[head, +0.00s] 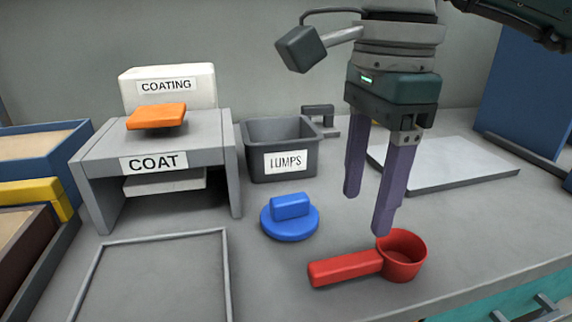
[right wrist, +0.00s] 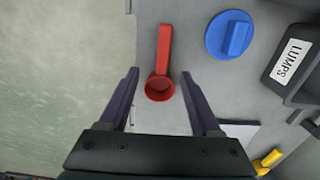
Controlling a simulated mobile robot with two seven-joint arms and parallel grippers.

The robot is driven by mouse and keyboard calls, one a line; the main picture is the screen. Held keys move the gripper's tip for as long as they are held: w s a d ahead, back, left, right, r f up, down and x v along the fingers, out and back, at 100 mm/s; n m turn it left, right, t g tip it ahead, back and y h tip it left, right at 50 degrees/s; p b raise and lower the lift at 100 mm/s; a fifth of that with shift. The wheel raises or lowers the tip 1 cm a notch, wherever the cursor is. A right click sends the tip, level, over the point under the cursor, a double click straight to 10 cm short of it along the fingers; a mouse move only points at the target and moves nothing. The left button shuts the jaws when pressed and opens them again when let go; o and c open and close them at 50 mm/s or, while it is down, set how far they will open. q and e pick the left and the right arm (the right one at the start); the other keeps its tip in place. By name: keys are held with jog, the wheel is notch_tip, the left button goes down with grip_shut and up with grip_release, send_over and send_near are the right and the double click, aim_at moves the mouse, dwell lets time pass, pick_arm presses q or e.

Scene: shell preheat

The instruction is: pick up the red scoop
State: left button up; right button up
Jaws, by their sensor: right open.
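The red scoop (head: 347,268) lies on the grey counter near its front edge, its handle pointing left and its round cup at the right in the head view. My right gripper (head: 370,212) is open and points down above the counter, close to the scoop's cup. In the right wrist view the red scoop (right wrist: 163,62) shows with its cup between the lines of the two open fingers (right wrist: 160,88) and its handle pointing away. Nothing is between the fingers' grip. My left gripper is not in view.
A blue round lid-like piece (head: 290,222) lies left of the gripper. Behind are a grey LUMPS bin (head: 250,165) and a COAT stand (head: 228,150) with an orange piece (head: 157,117). A pale flat plate (head: 460,175) lies at the right. The counter's front edge is close to the scoop.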

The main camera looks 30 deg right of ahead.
aim_at(356, 258)
jog(key=shift+d+f, duration=0.3)
jog(key=shift+f, duration=0.1)
jog(key=f+b, duration=0.1)
jog(key=f, duration=0.8)
jog(key=shift+w+f+b, duration=0.1)
jog(key=shift+w+b, duration=0.1)
jog(key=shift+b, duration=0.1)
jog(key=shift+d, duration=0.1)
grip_shut()
